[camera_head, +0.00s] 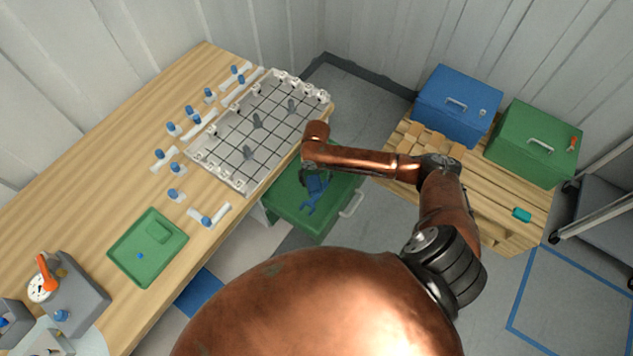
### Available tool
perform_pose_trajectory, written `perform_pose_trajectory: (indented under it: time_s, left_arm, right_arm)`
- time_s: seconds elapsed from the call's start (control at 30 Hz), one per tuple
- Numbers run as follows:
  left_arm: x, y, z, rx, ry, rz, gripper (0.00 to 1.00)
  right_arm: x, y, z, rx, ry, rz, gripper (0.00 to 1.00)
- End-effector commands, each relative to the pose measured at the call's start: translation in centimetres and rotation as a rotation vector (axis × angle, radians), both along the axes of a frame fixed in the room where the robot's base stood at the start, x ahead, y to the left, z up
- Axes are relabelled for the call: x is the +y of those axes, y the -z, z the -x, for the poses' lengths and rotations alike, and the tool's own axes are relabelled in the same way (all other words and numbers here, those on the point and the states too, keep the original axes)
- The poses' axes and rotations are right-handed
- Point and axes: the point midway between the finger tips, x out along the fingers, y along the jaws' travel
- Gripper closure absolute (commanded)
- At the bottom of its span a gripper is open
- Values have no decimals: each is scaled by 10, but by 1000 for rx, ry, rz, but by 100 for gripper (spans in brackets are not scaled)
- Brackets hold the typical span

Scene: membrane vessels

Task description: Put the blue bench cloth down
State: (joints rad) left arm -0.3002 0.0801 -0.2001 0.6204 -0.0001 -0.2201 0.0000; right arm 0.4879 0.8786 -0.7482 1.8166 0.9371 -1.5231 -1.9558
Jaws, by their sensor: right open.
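My right gripper (315,177) is over an open green drawer (289,210) below the bench's right edge. Its dark fingers are open and partly hidden by my copper forearm. A blue thing (316,185) shows at the fingers, over the drawer; it may be the blue bench cloth, but it is too small to be sure. I cannot tell whether it touches the fingers. A blue wrench-shaped piece (310,205) shows just below it in the drawer. My left gripper is not in view.
The wooden bench (75,215) carries a gridded metal rack (262,125), several blue-capped white parts, a green tray (121,251) and a grey device with an orange handle (78,295). A blue box (440,117) and a green box (515,155) stand on a pallet at right.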

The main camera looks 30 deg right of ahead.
Motion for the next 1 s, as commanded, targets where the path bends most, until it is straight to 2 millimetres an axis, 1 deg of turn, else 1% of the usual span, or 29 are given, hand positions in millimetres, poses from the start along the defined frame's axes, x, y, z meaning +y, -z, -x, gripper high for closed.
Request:
perform_pose_trajectory:
  time_s: [0.03, 0.2, 0.3, 0.4, 0.5, 0.6, 1.0]
  left_arm:
    - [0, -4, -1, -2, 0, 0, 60]
    - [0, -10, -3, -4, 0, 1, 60]
    - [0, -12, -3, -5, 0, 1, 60]
    - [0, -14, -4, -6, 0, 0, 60]
    - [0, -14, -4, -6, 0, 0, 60]
    - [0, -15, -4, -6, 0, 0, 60]
    - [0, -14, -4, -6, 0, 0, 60]
  right_arm:
    - [-1, -16, -2, -6, 0, 1, 40]
    - [-1, -53, -1, -5, 0, 1, 40]
    - [0, -70, -2, -4, 0, 0, 40]
    - [0, -82, -1, -2, 0, 0, 40]
    - [0, -90, -1, -1, 1, 0, 40]
    - [0, -93, -1, 0, 2, -1, 40]
    - [0, -93, 0, 0, 2, -1, 40]
